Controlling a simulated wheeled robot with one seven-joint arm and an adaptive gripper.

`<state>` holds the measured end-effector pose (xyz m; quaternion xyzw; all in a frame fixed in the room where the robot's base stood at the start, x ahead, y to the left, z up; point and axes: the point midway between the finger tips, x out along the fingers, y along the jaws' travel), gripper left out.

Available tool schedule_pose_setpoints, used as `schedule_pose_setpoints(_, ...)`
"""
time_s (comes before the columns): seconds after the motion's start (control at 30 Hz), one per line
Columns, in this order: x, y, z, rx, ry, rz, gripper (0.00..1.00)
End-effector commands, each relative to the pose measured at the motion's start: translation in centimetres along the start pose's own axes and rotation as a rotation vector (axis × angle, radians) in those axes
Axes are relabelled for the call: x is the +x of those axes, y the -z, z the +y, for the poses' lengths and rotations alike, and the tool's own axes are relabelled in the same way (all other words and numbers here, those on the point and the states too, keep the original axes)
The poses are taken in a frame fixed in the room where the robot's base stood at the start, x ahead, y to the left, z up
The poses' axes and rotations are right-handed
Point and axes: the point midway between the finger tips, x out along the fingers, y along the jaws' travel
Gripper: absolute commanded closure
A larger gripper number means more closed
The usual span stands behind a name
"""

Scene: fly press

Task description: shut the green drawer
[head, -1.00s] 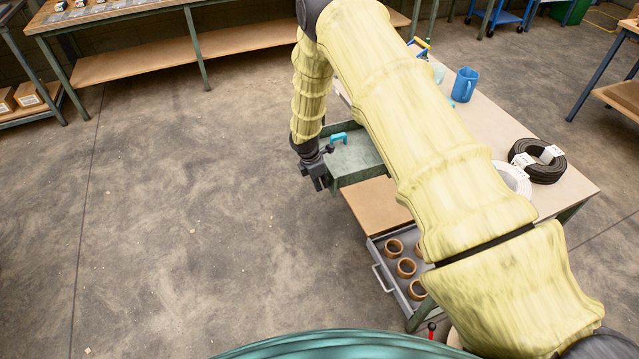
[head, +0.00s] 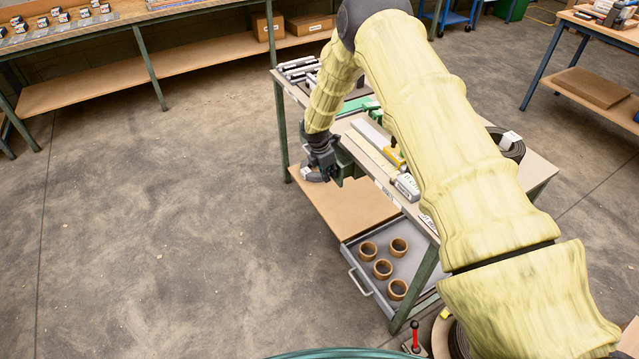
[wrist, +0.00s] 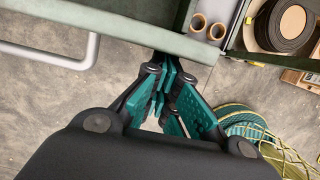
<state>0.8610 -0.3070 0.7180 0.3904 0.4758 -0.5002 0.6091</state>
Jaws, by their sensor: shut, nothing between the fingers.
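The green drawer (head: 348,164) shows only as a small grey-green part at the left edge of the workbench in the head view, beside my gripper (head: 319,174). The bench edge and my arm hide most of it, so how far it stands out is unclear. In the wrist view, its grey-green front (wrist: 120,27) crosses the top, with a pale bar handle (wrist: 65,60) at left. My gripper (wrist: 166,80) is shut and empty, with its fingertips close against the front, right of the handle. I cannot tell whether they touch.
A grey lower drawer (head: 364,276) stands open with several brown rolls (head: 382,269). The bench top (head: 536,170) carries tools and a dark coil (head: 512,145). A brown shelf (head: 345,206) lies under the bench. The floor (head: 170,220) at left is clear.

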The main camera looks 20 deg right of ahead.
Motion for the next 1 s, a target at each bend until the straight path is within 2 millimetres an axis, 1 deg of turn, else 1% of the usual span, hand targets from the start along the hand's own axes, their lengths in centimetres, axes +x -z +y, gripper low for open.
schedule_pose_setpoints(0.03, 0.4, -1.1, 0.0, 0.004, 0.0, 0.0, 1.0)
schedule_pose_setpoints(0.1, 0.7, -2.3, 0.0, 0.004, 0.0, 0.0, 1.0)
schedule_pose_setpoints(0.2, 1.0, -3.6, -0.1, 0.004, 0.001, 0.0, 1.0)
schedule_pose_setpoints(0.33, 1.2, -4.8, -0.1, 0.004, 0.001, 0.0, 1.0)
schedule_pose_setpoints(0.6, 1.4, -5.6, -0.1, 0.002, 0.0, -0.001, 1.0)
schedule_pose_setpoints(0.9, 1.3, -5.9, -0.1, 0.004, -0.001, -0.004, 1.0)
schedule_pose_setpoints(1.0, 1.2, -5.7, -0.1, 0.004, 0.0, -0.004, 1.0)
